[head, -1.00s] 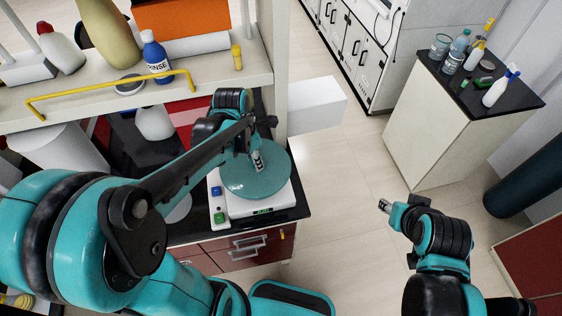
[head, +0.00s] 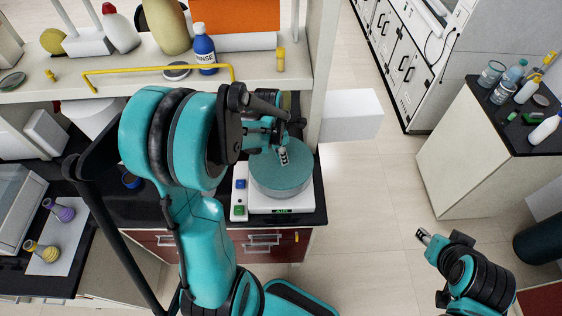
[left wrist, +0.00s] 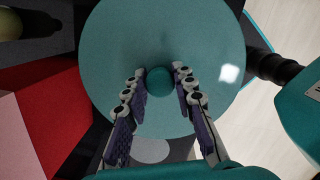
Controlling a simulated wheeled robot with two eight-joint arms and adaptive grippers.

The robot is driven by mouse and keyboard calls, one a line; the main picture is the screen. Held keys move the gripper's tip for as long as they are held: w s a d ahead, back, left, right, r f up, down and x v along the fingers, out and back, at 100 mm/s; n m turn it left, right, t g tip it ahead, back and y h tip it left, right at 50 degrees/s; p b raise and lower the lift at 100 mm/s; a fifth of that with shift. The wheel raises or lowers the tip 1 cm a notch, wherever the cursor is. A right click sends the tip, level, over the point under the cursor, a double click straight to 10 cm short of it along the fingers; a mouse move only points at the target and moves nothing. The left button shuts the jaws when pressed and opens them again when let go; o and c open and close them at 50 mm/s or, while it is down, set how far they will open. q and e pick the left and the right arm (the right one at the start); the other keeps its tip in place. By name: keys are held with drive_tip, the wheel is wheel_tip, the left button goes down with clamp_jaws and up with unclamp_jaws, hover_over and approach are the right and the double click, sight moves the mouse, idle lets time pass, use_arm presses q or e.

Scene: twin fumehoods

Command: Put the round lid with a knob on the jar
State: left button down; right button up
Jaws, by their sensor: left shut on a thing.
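The round teal lid (head: 268,176) is over the balance in the head view, and the side of a teal jar (head: 283,197) shows just below its rim. I cannot tell whether the lid touches the jar. My left gripper (head: 284,156) points down at the middle of the lid. In the left wrist view the lid (left wrist: 115,40) fills the centre, with its round knob (left wrist: 159,80) between the two fingertips. The gripper is shut on the knob. The lid hides most of the jar. My right gripper (head: 424,237) hangs over the floor, away from the jar; its fingers are too small to judge.
The white balance (head: 270,206) stands near the bench's front right corner. Above is a shelf with a yellow rail (head: 150,70) and a blue bottle (head: 204,50). A white block (head: 350,117) sticks out to the right. Two flasks stand far left. Open floor lies right.

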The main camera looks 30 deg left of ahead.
use_arm(q)
wheel_tip(320, 180, down, 4)
drive_tip(key=shift+r, duration=0.25)
drive_tip(key=shift+f, duration=0.35)
drive_tip(key=shift+r, duration=0.1)
drive_tip(key=shift+b, duration=0.4)
drive_tip(key=c, duration=1.3)
unclamp_jaws()
drive_tip(key=shift+f, duration=0.2)
drive_tip(key=shift+o, duration=0.2)
drive_tip(key=shift+r, duration=0.15)
